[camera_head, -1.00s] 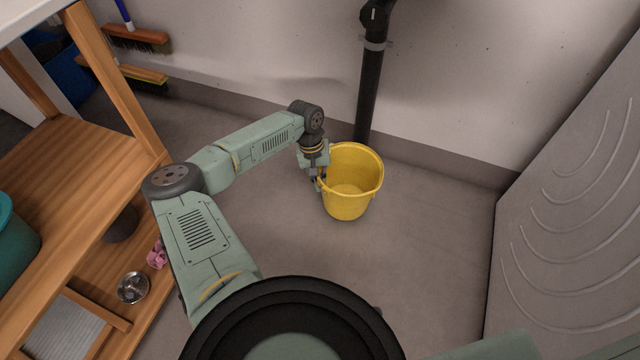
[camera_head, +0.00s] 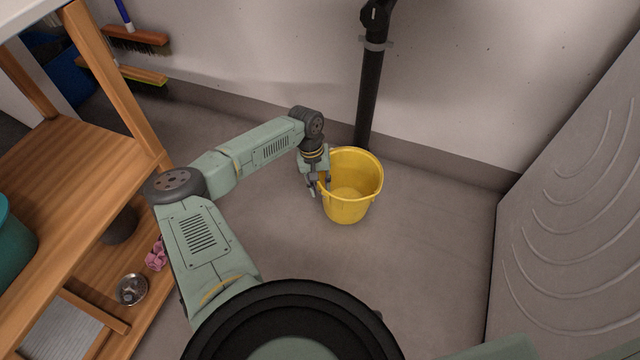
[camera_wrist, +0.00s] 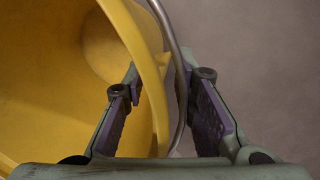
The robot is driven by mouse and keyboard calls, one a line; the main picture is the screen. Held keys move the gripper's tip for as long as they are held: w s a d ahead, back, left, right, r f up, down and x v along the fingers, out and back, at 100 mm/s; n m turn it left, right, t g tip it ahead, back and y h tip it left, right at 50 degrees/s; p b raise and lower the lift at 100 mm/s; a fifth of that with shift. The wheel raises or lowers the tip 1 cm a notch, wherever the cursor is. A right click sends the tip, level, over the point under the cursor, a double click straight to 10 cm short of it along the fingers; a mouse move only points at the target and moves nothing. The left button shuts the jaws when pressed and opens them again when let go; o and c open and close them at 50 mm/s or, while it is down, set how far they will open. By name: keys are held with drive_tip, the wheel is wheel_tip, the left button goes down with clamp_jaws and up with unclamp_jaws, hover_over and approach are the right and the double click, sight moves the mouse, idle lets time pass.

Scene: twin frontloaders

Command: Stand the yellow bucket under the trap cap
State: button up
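The yellow bucket (camera_head: 350,208) stands upright on the floor in front of the black wall pipe. My gripper (camera_head: 319,186) is at its left rim. In the wrist view my gripper (camera_wrist: 164,98) is open, with one finger inside the bucket (camera_wrist: 35,115) and the other outside. The bucket's rim and its thin metal handle (camera_wrist: 178,60) pass between the fingers, with gaps on both sides. A dark fitting (camera_head: 375,14) sits high on the pipe; I cannot tell whether it is the trap cap.
The black pipe (camera_head: 368,95) runs down the wall behind the bucket. A grey ribbed panel (camera_head: 570,215) stands at right. A wooden shelf (camera_head: 85,165) with a teal container and small items stands at left; brushes hang behind it. The floor right of the bucket is clear.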

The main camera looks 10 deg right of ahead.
drive_tip(key=r+p, duration=0.1)
drive_tip(key=r, duration=0.3)
drive_tip(key=w+a+r+p, duration=0.1)
drive_tip(key=r, duration=0.3)
drive_tip(key=r+p, duration=0.1)
drive_tip(key=r, duration=0.3)
drive_tip(key=shift+w+a+r, duration=0.1)
drive_tip(key=shift+w+a, duration=0.15)
drive_tip(key=shift+w, duration=0.1)
drive_tip(key=shift+o, duration=0.5)
idle(1.2)
